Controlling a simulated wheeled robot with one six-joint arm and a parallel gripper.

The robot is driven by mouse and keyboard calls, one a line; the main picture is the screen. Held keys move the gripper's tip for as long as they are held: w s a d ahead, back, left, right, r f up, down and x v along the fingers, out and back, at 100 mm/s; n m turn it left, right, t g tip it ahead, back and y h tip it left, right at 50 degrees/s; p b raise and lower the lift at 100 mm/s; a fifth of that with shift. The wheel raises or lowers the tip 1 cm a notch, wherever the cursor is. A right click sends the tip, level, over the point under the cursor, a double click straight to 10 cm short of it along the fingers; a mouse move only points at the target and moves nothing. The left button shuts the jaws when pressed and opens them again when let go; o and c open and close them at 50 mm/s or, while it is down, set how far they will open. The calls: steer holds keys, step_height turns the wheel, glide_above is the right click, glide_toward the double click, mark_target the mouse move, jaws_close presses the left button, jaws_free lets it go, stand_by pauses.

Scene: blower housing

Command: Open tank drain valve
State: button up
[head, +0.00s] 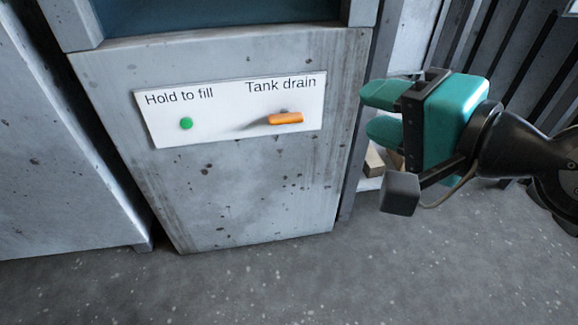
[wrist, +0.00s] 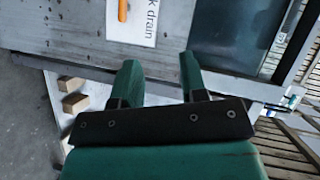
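The orange tank drain handle (head: 285,118) lies roughly horizontal on a white label plate (head: 230,125) on the front of a grey metal cabinet (head: 250,195). "Tank drain" is printed above it. In the wrist view the orange handle (wrist: 123,10) shows at the top edge, partly cut off. My gripper (head: 372,112) has teal fingers and is to the right of the cabinet, apart from the handle. In the wrist view my gripper's fingers (wrist: 159,75) are spread with nothing between them.
A green button (head: 186,123) under "Hold to fill" sits left of the handle on the same plate. Small wooden blocks (wrist: 73,102) lie on a pale surface beside the cabinet. Speckled grey floor (head: 300,280) in front of the cabinet is clear.

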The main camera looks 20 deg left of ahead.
step_height(320, 180, down, 13)
steer(key=w+a+m+t+y+b, duration=0.1)
steer(key=m+t+b, duration=0.25)
steer(key=b, duration=0.75)
steer(key=p, duration=1)
glide_toward(289, 122)
steer(key=shift+g, duration=0.35)
steer(key=x, duration=0.8)
steer(key=shift+w+a, duration=0.2)
steer(key=shift+w, duration=0.15)
steer(key=shift+w+a+r, duration=0.1)
steer(key=shift+w+a, duration=0.35)
steer(key=shift+a, duration=0.1)
jaws_close()
